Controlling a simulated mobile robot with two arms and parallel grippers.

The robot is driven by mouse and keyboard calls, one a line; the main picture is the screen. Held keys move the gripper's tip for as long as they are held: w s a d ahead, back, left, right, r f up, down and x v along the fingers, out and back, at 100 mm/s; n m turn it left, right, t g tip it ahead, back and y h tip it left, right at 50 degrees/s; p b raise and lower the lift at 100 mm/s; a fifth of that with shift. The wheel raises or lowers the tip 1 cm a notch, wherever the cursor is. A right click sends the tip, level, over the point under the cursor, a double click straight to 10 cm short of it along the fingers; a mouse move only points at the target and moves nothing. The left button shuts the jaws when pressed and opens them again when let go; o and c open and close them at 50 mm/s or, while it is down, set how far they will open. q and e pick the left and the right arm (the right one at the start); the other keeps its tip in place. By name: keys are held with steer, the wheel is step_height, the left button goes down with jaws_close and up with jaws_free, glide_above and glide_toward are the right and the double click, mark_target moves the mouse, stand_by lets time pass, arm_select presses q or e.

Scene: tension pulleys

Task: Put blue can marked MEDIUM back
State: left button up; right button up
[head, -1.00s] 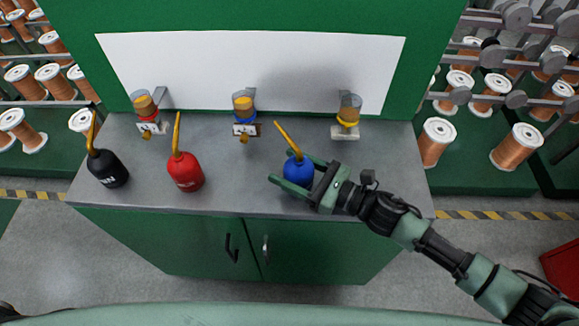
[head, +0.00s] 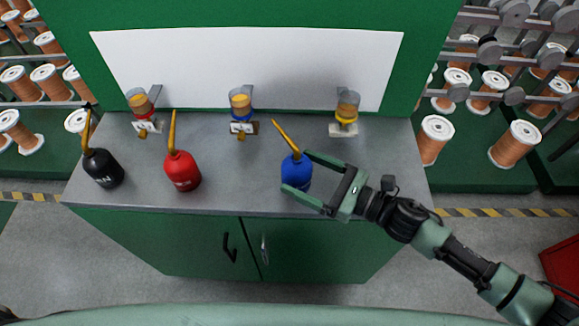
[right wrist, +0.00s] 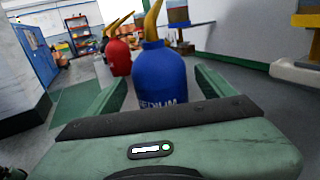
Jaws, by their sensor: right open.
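The blue can (head: 296,172) with a yellow spout stands upright on the grey counter (head: 235,185), toward its right front. In the right wrist view the blue can (right wrist: 160,78) shows part of its MEDIUM lettering low on its body. My right gripper (head: 295,171) is open, with one finger behind the can and one in front of its lower edge. In the right wrist view its fingers (right wrist: 162,88) lie on either side of the can, with visible gaps. My left gripper is not in view.
A red can (head: 182,171) and a black can (head: 103,168) stand to the left on the counter. Along the back are oiler cups with red (head: 142,105), blue (head: 241,110) and yellow (head: 346,110) bands. The counter between the red and blue cans is clear.

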steer(key=b+v, duration=0.1)
steer(key=v, duration=0.5)
steer(key=shift+s+d+f, duration=0.15)
steer(key=shift+s+d, duration=0.05)
steer(key=shift+d, duration=0.1)
steer(key=shift+s+d, duration=0.25)
steer(key=shift+d, duration=0.25)
